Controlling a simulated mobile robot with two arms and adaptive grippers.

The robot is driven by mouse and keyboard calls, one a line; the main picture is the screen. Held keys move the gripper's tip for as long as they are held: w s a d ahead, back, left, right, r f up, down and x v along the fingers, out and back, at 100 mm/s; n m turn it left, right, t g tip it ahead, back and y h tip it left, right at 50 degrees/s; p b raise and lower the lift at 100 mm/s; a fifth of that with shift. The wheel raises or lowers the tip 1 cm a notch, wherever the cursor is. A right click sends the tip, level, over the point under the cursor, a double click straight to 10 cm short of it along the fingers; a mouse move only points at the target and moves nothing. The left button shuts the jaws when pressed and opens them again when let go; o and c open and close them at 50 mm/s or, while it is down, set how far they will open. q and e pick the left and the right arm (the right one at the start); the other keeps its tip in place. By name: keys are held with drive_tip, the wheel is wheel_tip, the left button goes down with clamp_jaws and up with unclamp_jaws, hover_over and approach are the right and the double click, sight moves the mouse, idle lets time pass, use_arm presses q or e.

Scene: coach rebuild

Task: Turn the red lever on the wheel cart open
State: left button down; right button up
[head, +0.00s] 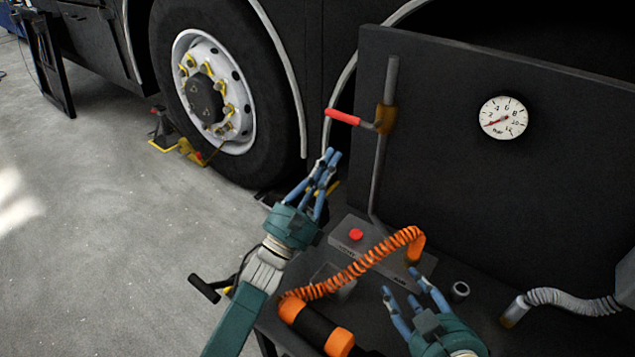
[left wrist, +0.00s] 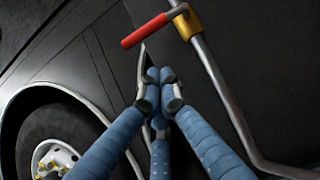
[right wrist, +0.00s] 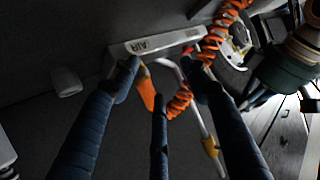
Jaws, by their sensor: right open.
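The red lever (head: 342,117) sticks out to the left from a brass valve (head: 386,119) on a grey upright pipe (head: 379,170), roughly crosswise to the pipe. In the left wrist view the red lever (left wrist: 146,30) is ahead of the fingertips, near the brass valve (left wrist: 187,22). My left gripper (head: 328,160) is just below the lever, apart from it. Its fingertips (left wrist: 159,88) are drawn together with nothing seen between them. My right gripper (head: 405,283) is open and empty over the cart top, low in the head view; its spread fingers also show in the right wrist view (right wrist: 160,80).
A dark upright panel with a round gauge (head: 504,118) stands behind the pipe. On the cart lie an orange coiled hose (head: 360,265), a box with a red button (head: 356,235) and a grey hose (head: 570,298). A bus wheel (head: 213,92) is at the left.

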drive_tip(key=shift+s+d+f+g, duration=0.15)
drive_tip(key=shift+s+f+g, duration=0.2)
drive_tip(key=shift+f, duration=0.15)
use_arm(q)
drive_tip(key=shift+w+d+r, duration=0.15)
drive_tip(key=shift+w+r, duration=0.1)
drive_tip(key=shift+r, duration=0.5)
drive_tip(key=shift+w+d+r, duration=0.2)
drive_tip(key=shift+w+r, duration=0.05)
drive_tip(key=shift+r, duration=0.55)
drive_tip(key=shift+w+d+r, duration=0.15)
drive_tip(key=shift+w+r, duration=0.1)
drive_tip(key=shift+r, duration=0.5)
use_arm(e)
drive_tip(key=shift+s+d+f, duration=0.1)
drive_tip(key=shift+s+f, duration=0.1)
drive_tip(key=shift+f, duration=0.1)
